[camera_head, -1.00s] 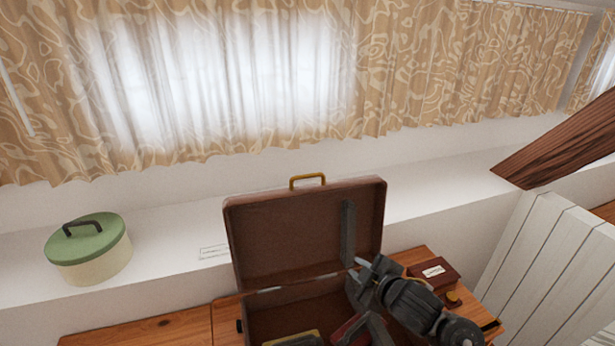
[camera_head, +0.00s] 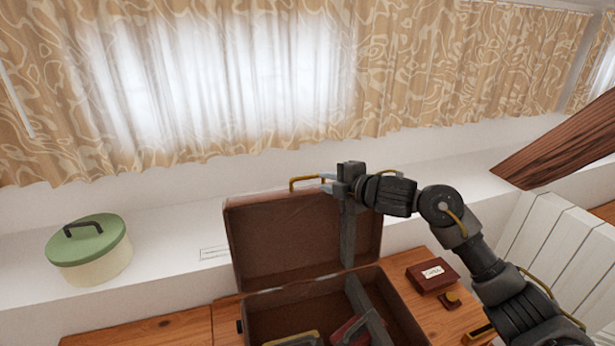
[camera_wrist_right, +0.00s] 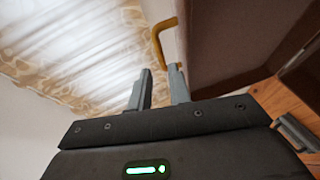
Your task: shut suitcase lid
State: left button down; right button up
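The brown suitcase (camera_head: 262,320) stands open on a wooden surface, with its lid (camera_head: 285,240) raised nearly upright at the back. A brass handle (camera_head: 303,180) sits on the lid's top edge and also shows in the right wrist view (camera_wrist_right: 157,42). My right gripper (camera_head: 328,180) is at the lid's top edge, close to the right of the handle. In the wrist view its two fingers (camera_wrist_right: 158,82) are apart with nothing visible between them. The lid (camera_wrist_right: 215,40) is just right of the fingertips; contact cannot be told. My left gripper is not in view.
Dark items and a yellowish one (camera_head: 295,340) lie inside the suitcase. A brown box (camera_head: 432,276) lies to its right. A green-lidded pot (camera_head: 90,250) stands on the white ledge at left. A dark timber brace (camera_head: 560,145) slants at right. A curtain hangs behind.

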aim_at(309, 178)
jog(key=p+x, duration=0.2)
jog(key=x, duration=0.6)
jog(key=shift+w+a, duration=0.2)
grip_shut()
